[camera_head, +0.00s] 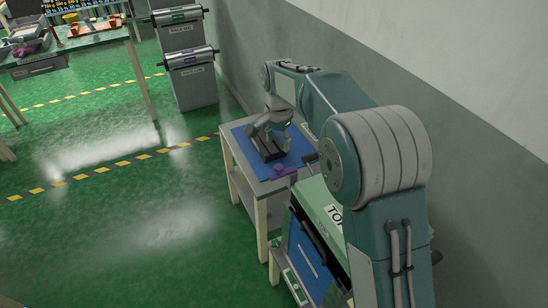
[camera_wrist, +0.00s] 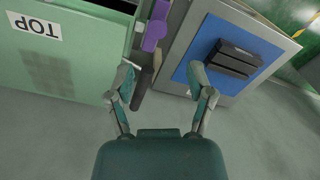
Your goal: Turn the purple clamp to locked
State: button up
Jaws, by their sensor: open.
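The purple clamp (camera_head: 283,172) shows in the head view at the near edge of the small table, beside the green cabinet. In the wrist view the purple clamp (camera_wrist: 154,30) lies between the green panel and the table, with a dark handle-like bar below it. In the head view my gripper (camera_head: 272,128) is over the table, behind the clamp. I cannot tell how far the clamp is turned.
The small table has a blue mat (camera_wrist: 208,60) with a black block (camera_wrist: 234,58) on it. A green cabinet marked TOP (camera_wrist: 75,60) stands beside it. A wall (camera_head: 450,60) runs along the right. Green floor (camera_head: 150,225) lies open at left.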

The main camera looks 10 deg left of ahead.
aim_at(277, 166)
jog(key=f, duration=0.2)
jog(key=d+f, duration=0.1)
jog(key=f, duration=0.1)
jog(key=shift+d, duration=0.1)
jog(key=f, duration=0.3)
jog(key=a+f, duration=0.1)
jog(key=f, duration=0.2)
jog(key=shift+a+f, duration=0.15)
jog(key=shift+f, duration=0.25)
jog(key=shift+d, duration=0.45)
jog(key=shift+a, duration=0.25)
grip_shut()
